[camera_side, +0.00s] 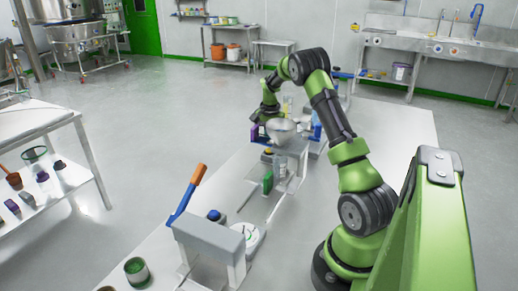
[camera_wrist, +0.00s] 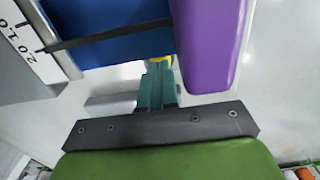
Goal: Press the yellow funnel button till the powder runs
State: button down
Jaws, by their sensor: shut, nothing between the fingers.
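My gripper (camera_wrist: 157,74) is shut, its two teal fingers together with nothing between them. Just beyond the fingertips, a small patch of yellow (camera_wrist: 161,58) shows, apparently the funnel button. The fingers cover most of it, and I cannot tell whether they touch it. In the side view a grey metal funnel (camera_side: 282,125) sits on a stand near the middle of the bench. My wrist is just left of it, and the fingertips are hard to make out there. No running powder can be seen.
A purple block (camera_wrist: 212,40) lies close to the right of the fingers, and a blue panel (camera_wrist: 105,22) close to the left. A white scale (camera_wrist: 22,45) stands farther left.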

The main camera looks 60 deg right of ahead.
jog(key=shift+f, duration=0.8)
jog(key=shift+r, duration=3.6)
